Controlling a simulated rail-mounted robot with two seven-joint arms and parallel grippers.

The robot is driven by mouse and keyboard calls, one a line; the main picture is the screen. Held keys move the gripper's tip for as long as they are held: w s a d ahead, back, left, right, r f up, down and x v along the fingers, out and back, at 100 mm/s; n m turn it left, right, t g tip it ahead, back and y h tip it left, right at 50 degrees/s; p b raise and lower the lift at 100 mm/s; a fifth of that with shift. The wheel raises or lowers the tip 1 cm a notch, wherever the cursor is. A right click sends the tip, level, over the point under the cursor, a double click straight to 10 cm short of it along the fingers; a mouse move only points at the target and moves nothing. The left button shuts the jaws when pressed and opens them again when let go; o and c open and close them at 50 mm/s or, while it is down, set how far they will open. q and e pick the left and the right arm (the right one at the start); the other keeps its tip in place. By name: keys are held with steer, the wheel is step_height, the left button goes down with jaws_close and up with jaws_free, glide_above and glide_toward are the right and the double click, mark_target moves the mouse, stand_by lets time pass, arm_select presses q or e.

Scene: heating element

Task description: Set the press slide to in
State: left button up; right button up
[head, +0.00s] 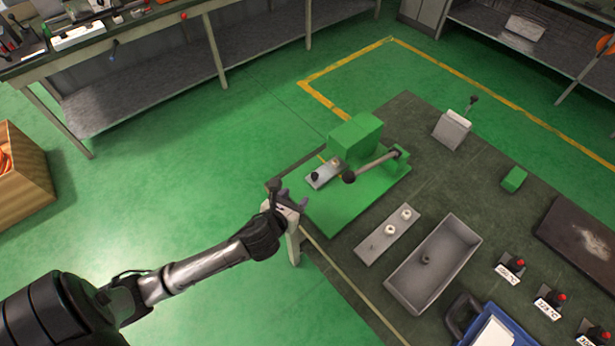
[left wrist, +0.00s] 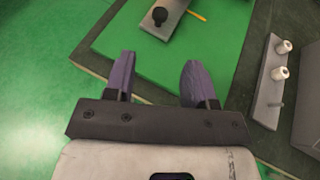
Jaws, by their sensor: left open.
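The green press (head: 354,137) stands on a green base plate (head: 345,208) at the table's near left corner. Its grey slide (head: 322,174) sticks out from the press toward my left gripper and carries a black knob (head: 315,176). In the left wrist view the slide (left wrist: 172,12) and its knob (left wrist: 159,16) show at the top, ahead of the fingers. My left gripper (head: 291,197) is open and empty at the plate's left edge, short of the knob and apart from it. It also shows in the left wrist view (left wrist: 157,78). My right gripper is not in view.
A lever with a black ball (head: 349,177) reaches out beside the press. A grey strip with two white knobs (head: 388,234) and an open grey tray (head: 433,263) lie right of the plate. Several red-topped switches (head: 517,265) stand farther right.

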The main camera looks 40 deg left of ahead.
mark_target(313, 177)
arm_select(q)
steer(key=b+x, duration=0.2)
steer(key=x, duration=0.9)
steer(key=shift+w+f, duration=0.1)
steer(key=shift+f, duration=0.05)
steer(key=shift+x, duration=0.75)
steer(key=shift+w, duration=0.15)
jaws_close()
